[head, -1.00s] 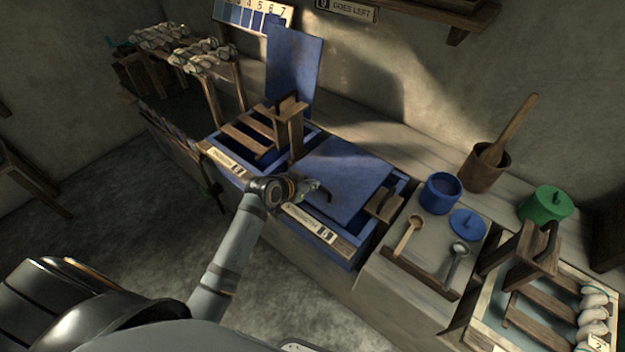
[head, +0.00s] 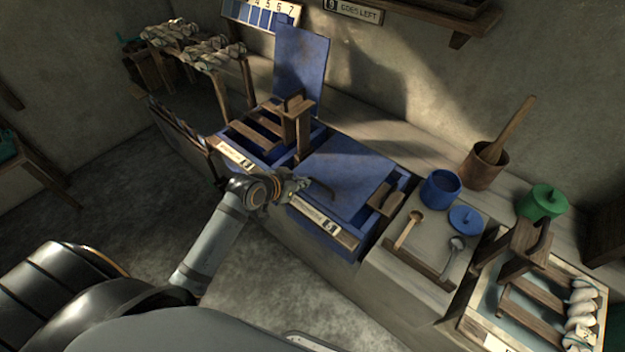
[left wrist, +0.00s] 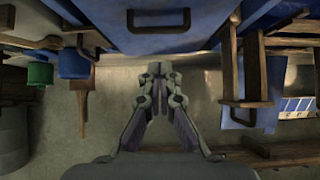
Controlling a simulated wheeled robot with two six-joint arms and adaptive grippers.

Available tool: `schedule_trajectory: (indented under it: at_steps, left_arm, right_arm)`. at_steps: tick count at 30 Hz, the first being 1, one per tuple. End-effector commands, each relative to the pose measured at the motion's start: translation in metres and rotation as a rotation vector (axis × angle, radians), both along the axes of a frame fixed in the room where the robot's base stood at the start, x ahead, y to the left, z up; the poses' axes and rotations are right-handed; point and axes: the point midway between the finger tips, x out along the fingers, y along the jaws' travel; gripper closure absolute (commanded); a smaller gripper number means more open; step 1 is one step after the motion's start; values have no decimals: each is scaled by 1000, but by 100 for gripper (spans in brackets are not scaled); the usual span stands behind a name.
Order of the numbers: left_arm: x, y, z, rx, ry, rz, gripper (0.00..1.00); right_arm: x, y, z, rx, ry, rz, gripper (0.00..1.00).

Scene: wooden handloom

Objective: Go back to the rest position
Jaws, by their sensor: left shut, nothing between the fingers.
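My left gripper (head: 296,186) is shut and empty in the head view. It is at the front edge of the right blue vat, just left of the dark handle (head: 323,191) on that vat's lid. The flat blue lid (head: 345,172) covers most of this vat. In the left wrist view my gripper's fingers (left wrist: 158,80) are together with nothing between them. A dark handle (left wrist: 158,28) on a blue panel shows above them there. My right gripper is not in view.
The left blue vat stands open with its lid (head: 301,68) upright and a wooden frame (head: 292,120) in it. A blue pot (head: 440,188), ladles (head: 408,232) and a green pot (head: 541,203) are at right. Floor (head: 110,195) in front is clear.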

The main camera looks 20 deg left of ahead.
Motion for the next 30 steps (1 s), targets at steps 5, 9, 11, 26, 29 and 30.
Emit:
schedule_trajectory:
  at_steps: [5,9,11,26,29,30]
  left_arm:
    - [-23,9,15,4,-1,-1,100]
    - [-29,10,20,1,0,-1,100]
    - [-30,10,21,0,-1,-1,100]
    - [-29,49,-64,12,96,127,100]
    - [-48,81,-145,38,188,227,100]
    - [-61,90,-176,51,225,259,100]
  right_arm:
    - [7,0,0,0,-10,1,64]
    - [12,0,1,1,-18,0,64]
    - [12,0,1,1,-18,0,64]
    - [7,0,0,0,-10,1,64]
    - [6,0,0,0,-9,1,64]
    - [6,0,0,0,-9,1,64]
